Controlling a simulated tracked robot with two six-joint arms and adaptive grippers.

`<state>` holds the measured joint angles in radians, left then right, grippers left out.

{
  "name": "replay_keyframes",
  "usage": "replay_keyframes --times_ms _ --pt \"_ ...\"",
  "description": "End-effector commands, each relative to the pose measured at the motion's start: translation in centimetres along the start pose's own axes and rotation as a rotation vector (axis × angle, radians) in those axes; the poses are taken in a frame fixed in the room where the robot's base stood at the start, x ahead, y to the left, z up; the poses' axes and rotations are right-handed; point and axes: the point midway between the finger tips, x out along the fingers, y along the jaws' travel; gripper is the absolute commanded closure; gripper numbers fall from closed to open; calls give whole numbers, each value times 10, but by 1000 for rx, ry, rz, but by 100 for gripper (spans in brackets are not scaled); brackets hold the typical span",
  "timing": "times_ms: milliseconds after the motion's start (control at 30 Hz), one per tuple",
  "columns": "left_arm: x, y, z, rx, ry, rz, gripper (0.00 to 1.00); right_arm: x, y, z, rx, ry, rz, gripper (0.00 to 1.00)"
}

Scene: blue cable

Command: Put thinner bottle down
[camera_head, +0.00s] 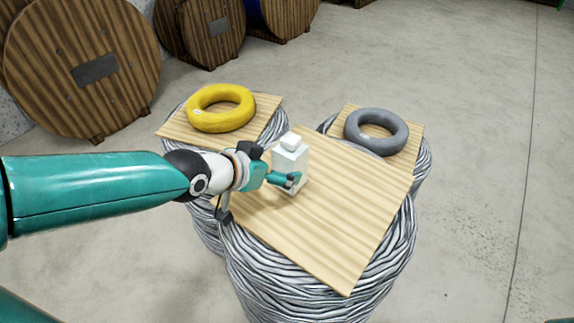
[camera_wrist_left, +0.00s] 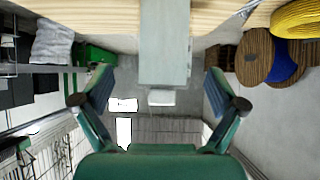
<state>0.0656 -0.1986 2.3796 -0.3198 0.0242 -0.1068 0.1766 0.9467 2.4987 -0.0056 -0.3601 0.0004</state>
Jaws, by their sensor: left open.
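The white thinner bottle (camera_head: 290,160) stands upright on the front wooden board (camera_head: 345,215), near its left side. My left gripper (camera_head: 285,180) is beside the bottle's lower part, its teal fingers in front of the bottle's near side. In the left wrist view, which is upside down, the open fingers (camera_wrist_left: 157,88) are spread wide. The bottle (camera_wrist_left: 165,42) shows between and beyond them, with a gap on both sides and its base at the board. My right gripper is not in view.
A yellow ring-shaped coil (camera_head: 220,108) lies on the back left board, and a grey ring-shaped coil (camera_head: 376,131) on the back right board. Large wooden cable drums (camera_head: 80,68) stand at the back left. The front board's right half is clear.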

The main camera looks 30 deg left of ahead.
Motion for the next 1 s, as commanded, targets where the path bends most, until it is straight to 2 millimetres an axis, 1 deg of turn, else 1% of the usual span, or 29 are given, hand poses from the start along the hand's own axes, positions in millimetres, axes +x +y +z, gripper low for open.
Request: replay_keyframes --times_ms 33,133,267,467,533,600,700,900,933,1000 --pt "7 -1 0 -2 -3 1 4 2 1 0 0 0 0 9" --pt "13 -6 -5 -3 26 -25 4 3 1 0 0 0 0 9" --pt "19 -6 -5 1 16 -33 4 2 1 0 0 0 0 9" --pt "44 -4 -11 -21 10 -32 4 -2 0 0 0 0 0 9" --pt "55 -4 -10 -22 12 -32 4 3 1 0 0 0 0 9" --pt "62 -4 -10 -23 12 -32 4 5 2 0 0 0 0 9" --pt "66 -5 -12 -22 15 -33 4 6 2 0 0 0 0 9" --pt "66 -5 -12 -22 16 -32 4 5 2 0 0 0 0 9" --pt "66 -5 -12 -22 15 -32 7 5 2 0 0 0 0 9" --pt "66 -5 -12 -22 15 -32 19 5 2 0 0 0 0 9"
